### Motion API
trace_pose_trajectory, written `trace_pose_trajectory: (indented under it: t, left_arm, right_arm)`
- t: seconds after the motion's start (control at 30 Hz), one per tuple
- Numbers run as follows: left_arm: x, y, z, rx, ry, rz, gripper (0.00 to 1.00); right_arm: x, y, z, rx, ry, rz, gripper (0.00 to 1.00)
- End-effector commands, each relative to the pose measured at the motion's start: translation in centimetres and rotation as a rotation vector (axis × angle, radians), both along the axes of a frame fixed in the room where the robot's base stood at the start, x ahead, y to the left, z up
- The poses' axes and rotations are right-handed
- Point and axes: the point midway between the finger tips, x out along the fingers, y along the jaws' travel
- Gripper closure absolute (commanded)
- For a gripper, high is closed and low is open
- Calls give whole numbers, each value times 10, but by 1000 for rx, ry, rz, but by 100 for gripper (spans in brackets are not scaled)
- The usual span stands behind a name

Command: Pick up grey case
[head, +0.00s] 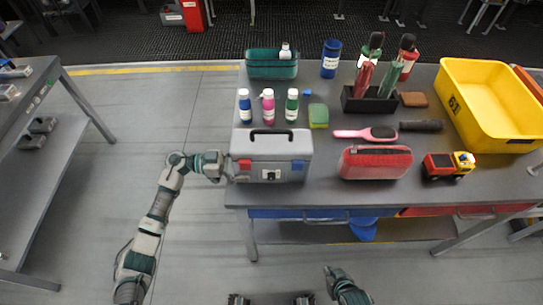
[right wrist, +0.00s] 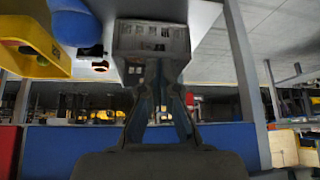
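The grey case (head: 271,147) stands upright near the front left of the table. It has a black top handle, red and blue front corners and a dark latch. My left gripper (head: 227,168) is at the case's left side, against or very close to it. Its fingertips are small and partly lost against the case, so contact and opening cannot be told. My right gripper (head: 331,271) is low in front of the table, away from the case. In the right wrist view its fingers (right wrist: 160,90) show with nothing clearly held. Their gap is unclear.
On the table (head: 215,115) stand several bottles, a red case (head: 375,163), a toy truck (head: 447,166), a hairbrush (head: 366,134), a dark holder (head: 370,101), a green case (head: 271,66) and a yellow crate (head: 492,103). Another table (head: 40,150) is at left. Floor between is clear.

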Motion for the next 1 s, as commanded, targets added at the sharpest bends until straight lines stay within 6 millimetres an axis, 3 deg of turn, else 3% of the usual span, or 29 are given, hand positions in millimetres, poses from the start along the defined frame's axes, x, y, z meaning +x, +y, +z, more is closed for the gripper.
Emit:
trace_pose_trajectory:
  t: [0.03,0.23,0.67,1.0]
  left_arm:
    - [0,0,0,0,0,0,30]
    - [0,0,0,0,0,0,80]
    - [0,1,10,-3,-4,0,82]
    - [0,1,43,-3,-6,-1,82]
  right_arm:
    - [0,0,0,0,0,0,100]
    - [0,0,0,0,1,0,100]
    - [-4,-2,1,-6,25,-1,100]
    - [-47,-16,-3,-53,221,-14,100]
